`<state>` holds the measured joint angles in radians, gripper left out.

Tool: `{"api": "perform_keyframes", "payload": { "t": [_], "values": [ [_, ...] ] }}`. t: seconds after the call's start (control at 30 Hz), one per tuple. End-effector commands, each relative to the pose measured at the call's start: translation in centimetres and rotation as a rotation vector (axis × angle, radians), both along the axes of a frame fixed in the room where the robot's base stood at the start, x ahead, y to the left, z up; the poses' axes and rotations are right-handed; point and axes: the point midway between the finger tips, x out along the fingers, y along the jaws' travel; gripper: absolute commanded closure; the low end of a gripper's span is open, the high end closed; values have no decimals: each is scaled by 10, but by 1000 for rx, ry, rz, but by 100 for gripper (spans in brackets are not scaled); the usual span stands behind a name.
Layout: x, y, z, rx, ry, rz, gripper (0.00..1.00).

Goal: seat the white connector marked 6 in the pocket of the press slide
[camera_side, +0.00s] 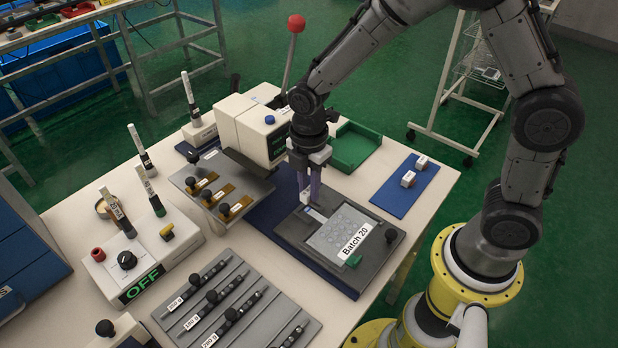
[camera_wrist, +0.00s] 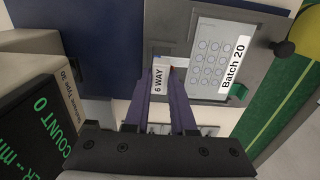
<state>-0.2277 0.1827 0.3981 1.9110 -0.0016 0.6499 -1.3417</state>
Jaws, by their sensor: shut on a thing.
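My gripper (camera_side: 309,196) has purple fingers that point down at the upper left of the press slide. It is shut on a white connector (camera_wrist: 160,80), whose label reads "6 WAY" in the wrist view. In the side view only a small white part of the connector (camera_side: 305,198) shows at the fingertips. The dark grey press slide (camera_side: 384,240) carries a pale keypad film (camera_side: 338,233) labelled "Batch 20". The connector is at the film's narrow tail end. The pocket is hidden by the fingers and connector, and I cannot tell whether the connector touches the slide.
The press (camera_side: 252,125) with its red-knobbed lever stands behind my gripper. A green tray (camera_side: 358,146) is behind to the right. A blue mat (camera_side: 393,202) holds two small white-topped parts.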

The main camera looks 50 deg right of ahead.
Motion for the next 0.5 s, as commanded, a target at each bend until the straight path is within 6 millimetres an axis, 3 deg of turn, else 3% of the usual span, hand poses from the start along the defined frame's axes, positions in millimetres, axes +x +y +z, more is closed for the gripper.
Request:
{"api": "perform_keyframes", "payload": {
  "t": [0.2,0.5],
  "values": [
    [0,0,-14,0,1,0,100],
    [0,0,-18,0,0,0,100]
  ]
}}
